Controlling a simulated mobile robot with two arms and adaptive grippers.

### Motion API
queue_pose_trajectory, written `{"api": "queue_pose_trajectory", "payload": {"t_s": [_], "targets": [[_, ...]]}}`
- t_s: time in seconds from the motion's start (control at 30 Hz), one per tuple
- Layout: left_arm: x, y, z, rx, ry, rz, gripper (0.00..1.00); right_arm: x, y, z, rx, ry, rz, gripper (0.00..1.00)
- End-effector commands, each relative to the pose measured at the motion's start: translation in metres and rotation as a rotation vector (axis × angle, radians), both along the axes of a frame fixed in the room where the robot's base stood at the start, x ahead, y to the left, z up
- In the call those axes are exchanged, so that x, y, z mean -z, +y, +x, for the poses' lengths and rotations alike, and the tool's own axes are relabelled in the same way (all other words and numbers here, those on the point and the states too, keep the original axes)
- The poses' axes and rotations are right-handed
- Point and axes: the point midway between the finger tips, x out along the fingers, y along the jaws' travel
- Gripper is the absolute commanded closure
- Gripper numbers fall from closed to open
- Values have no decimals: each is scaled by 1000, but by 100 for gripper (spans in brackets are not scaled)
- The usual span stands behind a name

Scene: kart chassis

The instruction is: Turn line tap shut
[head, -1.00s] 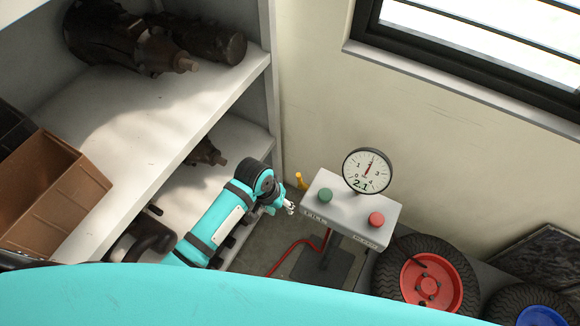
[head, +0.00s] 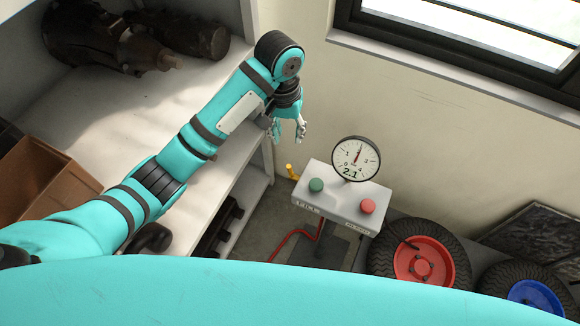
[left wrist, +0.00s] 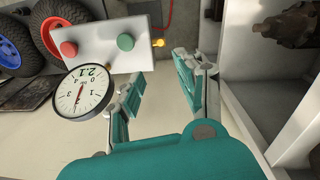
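The line tap, a small yellow handle (head: 291,171), sits at the left rear of the grey control box (head: 335,213). It also shows in the left wrist view as a yellow bit (left wrist: 158,43) beside the box, beyond my fingers. My left gripper (head: 288,132) is open and empty, raised above and apart from the tap, fingers pointing down. In the left wrist view its two fingers (left wrist: 160,76) stand apart with nothing between them. The round gauge (head: 356,158) on the box reads 2.1. My right gripper is not in view.
The box carries a green button (head: 316,185) and a red button (head: 367,207). A red hose (head: 292,238) runs from it across the floor. Shelves (head: 215,95) stand at the left. Tyres with a red rim (head: 424,262) and a blue rim (head: 535,300) lie at the right.

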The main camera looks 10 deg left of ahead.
Motion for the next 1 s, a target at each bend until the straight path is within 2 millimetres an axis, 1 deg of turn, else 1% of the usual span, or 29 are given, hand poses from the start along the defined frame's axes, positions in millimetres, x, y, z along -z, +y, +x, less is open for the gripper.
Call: {"api": "queue_pose_trajectory", "payload": {"t_s": [0.03,0.1,0.17,0.27,0.7,0.9,1.0], "targets": [[-3,1,1,0,3,8,64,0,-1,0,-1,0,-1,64],[-1,1,0,-2,7,13,64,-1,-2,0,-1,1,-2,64],[5,1,0,-2,9,13,64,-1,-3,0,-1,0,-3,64],[21,1,-1,-2,9,14,64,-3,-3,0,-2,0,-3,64],[116,-3,-2,-2,8,14,64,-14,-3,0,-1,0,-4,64],[150,-5,-1,-1,5,12,64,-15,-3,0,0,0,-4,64],[161,-6,-1,-1,4,12,64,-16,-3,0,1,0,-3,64]]}}
